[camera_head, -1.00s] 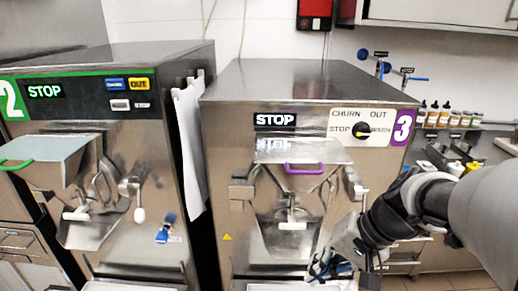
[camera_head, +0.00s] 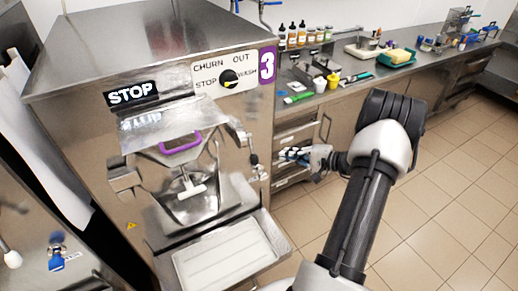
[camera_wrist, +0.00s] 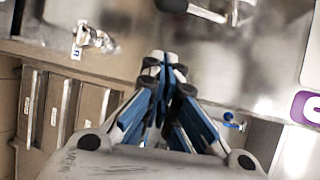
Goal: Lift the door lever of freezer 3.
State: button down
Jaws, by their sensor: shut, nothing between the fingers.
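Freezer 3 (camera_head: 100,150) stands at the left of the head view, a steel machine with a purple "3" label. Its door (camera_head: 180,147) has a purple handle and a white T-shaped grip in the middle. The door lever (camera_head: 254,159) hangs at the door's right side, small in the head view; its dark knob and metal rod (camera_wrist: 172,4) seem to show at the top of the wrist view. My gripper (camera_head: 286,155), with blue and grey fingers, is just right of the lever, apparently apart from it. Its fingertips (camera_wrist: 165,60) are shut and empty.
A metal tap (camera_wrist: 88,38) sits on the freezer front, close to the fingers. A tray (camera_head: 225,255) juts out below the door. A counter (camera_head: 340,90) with bottles and drawers runs behind my arm. The tiled floor at right is clear.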

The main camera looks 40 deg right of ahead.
jog(key=shift+s+d+f, duration=0.2)
jog(key=shift+d+f, duration=0.05)
jog(key=shift+d, duration=0.3)
jog(key=w+a+f+b, duration=0.1)
jog(key=w+a+f, duration=0.1)
jog(key=w+a, duration=0.3)
jog(key=shift+w+a, duration=0.4)
jog(key=shift+w, duration=0.8)
jog(key=shift+r, duration=0.1)
jog(key=shift+s+r+m+g, duration=0.1)
jog(key=shift+s+m+g, duration=0.2)
